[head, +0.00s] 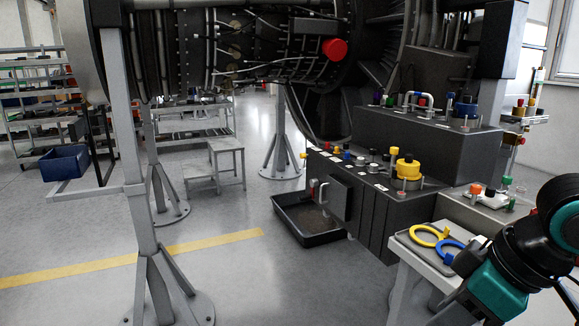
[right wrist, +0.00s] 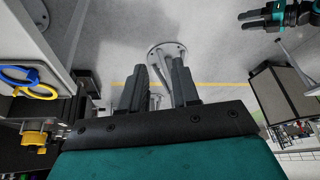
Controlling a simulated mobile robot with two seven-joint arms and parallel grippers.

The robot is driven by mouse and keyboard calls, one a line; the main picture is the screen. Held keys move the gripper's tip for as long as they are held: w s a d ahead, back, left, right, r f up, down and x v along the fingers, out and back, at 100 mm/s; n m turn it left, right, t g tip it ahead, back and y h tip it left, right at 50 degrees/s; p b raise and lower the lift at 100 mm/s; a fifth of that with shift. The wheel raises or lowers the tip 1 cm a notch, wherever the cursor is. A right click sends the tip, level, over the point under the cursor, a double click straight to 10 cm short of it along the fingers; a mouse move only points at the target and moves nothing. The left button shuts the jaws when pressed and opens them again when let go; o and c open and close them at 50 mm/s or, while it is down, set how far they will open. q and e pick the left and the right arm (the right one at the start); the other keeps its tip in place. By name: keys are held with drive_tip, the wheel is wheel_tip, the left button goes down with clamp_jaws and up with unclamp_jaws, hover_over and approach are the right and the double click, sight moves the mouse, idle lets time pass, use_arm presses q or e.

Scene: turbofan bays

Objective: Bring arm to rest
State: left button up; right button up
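My right arm (head: 510,265) enters the head view from the lower right, bent, beside the small tray table. My left gripper (right wrist: 246,19) shows at the top right of the right wrist view, over bare floor. Its fingers look apart and empty. The left arm is not in the head view.
A grey tray (head: 407,238) with a yellow ring (head: 416,243) and a blue ring (head: 441,257) is close to my right arm. A dark console (head: 375,226) with caps stands behind it. A black drip tray (head: 308,238) lies on the floor. Open floor extends left.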

drive_tip(key=w+a+f+m+t+y, duration=0.2)
drive_tip(key=w+a+f, duration=0.1)
drive_tip(key=f, duration=0.5)
drive_tip(key=w+a+f+m+t+y, duration=0.1)
drive_tip(key=w+a+f+m+t, duration=0.2)
drive_tip(key=f, duration=0.4)
drive_tip(key=s+d+f+t+h, duration=0.1)
drive_tip(key=s+f+h, duration=0.1)
drive_tip(key=s+f, duration=0.4)
drive_tip(key=s+d+f+m+t+h, duration=0.1)
drive_tip(key=s+f+h, duration=0.1)
drive_tip(key=s+f, duration=0.4)
wheel_tip(320, 180, down, 5)
drive_tip(key=shift+d+r+t+h, duration=0.2)
drive_tip(key=shift+d+t+h, duration=0.1)
drive_tip(key=shift+d, duration=0.1)
